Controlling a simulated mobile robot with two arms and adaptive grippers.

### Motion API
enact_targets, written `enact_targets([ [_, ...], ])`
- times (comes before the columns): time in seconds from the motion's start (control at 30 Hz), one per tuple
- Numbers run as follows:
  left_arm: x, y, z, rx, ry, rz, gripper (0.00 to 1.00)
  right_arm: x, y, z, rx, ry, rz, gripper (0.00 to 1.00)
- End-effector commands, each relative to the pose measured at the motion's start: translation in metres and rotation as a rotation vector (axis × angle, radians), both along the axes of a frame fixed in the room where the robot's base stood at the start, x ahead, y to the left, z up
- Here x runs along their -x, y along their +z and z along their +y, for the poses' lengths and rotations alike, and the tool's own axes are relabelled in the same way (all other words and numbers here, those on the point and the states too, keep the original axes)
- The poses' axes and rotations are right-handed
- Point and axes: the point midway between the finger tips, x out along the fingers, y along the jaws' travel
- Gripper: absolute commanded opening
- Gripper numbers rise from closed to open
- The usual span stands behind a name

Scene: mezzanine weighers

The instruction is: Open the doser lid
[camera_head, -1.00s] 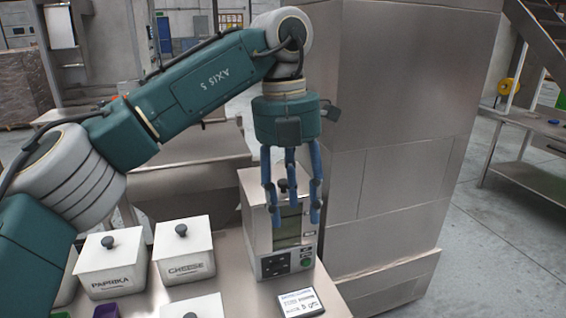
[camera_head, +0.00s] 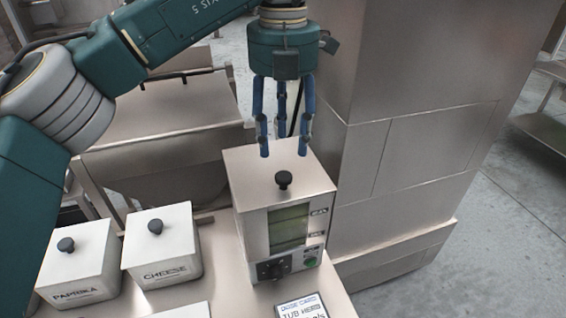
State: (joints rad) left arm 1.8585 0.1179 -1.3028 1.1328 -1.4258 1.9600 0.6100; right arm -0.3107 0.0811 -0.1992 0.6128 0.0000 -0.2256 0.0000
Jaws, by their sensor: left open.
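The doser (camera_head: 253,232) is a grey metal box with a green display, a dark dial and a green button on its front. It stands on the table at the middle of the view. Its flat lid (camera_head: 250,170) lies closed on top, with a black knob (camera_head: 283,180) near the front edge. My left gripper (camera_head: 284,150) points down above the back part of the lid, its blue fingers spread and empty. The fingertips appear behind the knob in the picture; I cannot tell how far above the lid they are. My right gripper is not in view.
White lidded tubs marked CHEESE (camera_head: 160,250) and PAPRIKA (camera_head: 80,268) stand left of the doser. A card (camera_head: 302,308) lies on the table (camera_head: 232,293) in front of it. A tall steel cabinet (camera_head: 420,130) rises close on the right.

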Motion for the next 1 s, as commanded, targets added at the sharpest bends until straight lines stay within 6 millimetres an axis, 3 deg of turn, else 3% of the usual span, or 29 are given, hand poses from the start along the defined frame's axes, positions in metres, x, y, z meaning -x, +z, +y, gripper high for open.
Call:
enact_targets([
  [0.17, 0.0, -0.035, 0.001, 0.0, 0.0, 0.003, 0.46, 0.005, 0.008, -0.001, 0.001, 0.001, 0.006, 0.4],
  [0.4, 0.0, -0.069, 0.0, 0.0, 0.001, 0.001, 0.46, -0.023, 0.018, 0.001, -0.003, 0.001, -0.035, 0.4],
  [0.57, 0.0, -0.079, 0.0, 0.001, 0.001, 0.0, 0.46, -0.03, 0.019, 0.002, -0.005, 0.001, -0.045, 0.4],
  [0.8, 0.0, -0.08, 0.0, 0.001, 0.001, 0.0, 0.46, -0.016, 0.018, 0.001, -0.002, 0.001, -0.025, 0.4],
  [0.83, 0.0, -0.08, 0.0, 0.001, 0.001, 0.0, 0.44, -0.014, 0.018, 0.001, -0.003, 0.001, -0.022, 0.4],
  [1.0, 0.0, -0.08, 0.0, 0.001, 0.0, 0.0, 0.1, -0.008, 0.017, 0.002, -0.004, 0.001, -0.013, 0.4],
])
